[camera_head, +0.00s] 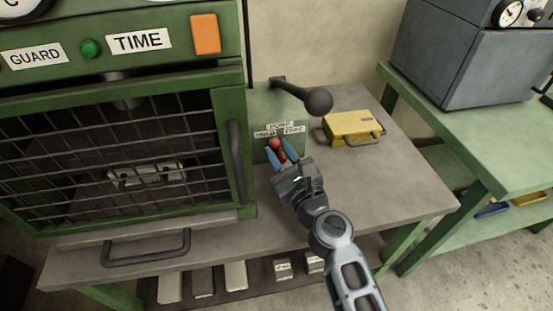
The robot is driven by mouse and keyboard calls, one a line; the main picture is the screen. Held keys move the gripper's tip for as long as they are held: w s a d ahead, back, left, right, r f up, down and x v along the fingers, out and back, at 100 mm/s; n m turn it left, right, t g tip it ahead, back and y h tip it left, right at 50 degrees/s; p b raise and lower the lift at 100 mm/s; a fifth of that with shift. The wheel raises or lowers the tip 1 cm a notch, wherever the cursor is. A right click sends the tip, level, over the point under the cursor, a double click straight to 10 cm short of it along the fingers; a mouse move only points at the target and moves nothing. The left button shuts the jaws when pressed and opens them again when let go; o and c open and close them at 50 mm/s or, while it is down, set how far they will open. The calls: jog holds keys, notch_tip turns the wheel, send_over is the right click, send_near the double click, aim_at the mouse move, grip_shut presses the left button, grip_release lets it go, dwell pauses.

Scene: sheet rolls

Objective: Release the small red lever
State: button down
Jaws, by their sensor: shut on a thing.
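The small red lever (275,144) sticks out from the front of a green box (265,108) beside the caged machine. Its red round knob shows between the blue fingertips of my gripper (277,154). The gripper is shut on the lever, with one finger on each side of it. White labels (279,129) sit just above the lever; their small words are hard to read. The lower part of the lever is partly hidden by the fingers and the gripper body.
A dark lever with a ball end (319,100) juts out above the green box. A yellow case (350,128) lies to the right on the grey bench (400,190). The machine's mesh guard (130,150) and its vertical handle (238,150) stand close on the left.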

jog(key=shift+w+d+f+m+t+b, duration=0.1)
jog(key=shift+d+m+t+b, duration=0.25)
jog(key=shift+m+b, duration=0.6)
jog(key=shift+w+d+m+t+b, duration=0.15)
jog(key=shift+d+m+b, duration=0.3)
jog(key=shift+m, duration=0.9)
jog(key=c, duration=0.9)
grip_release()
jog(key=shift+o, duration=0.2)
jog(key=shift+v, duration=3.95)
jog(key=shift+a, duration=0.1)
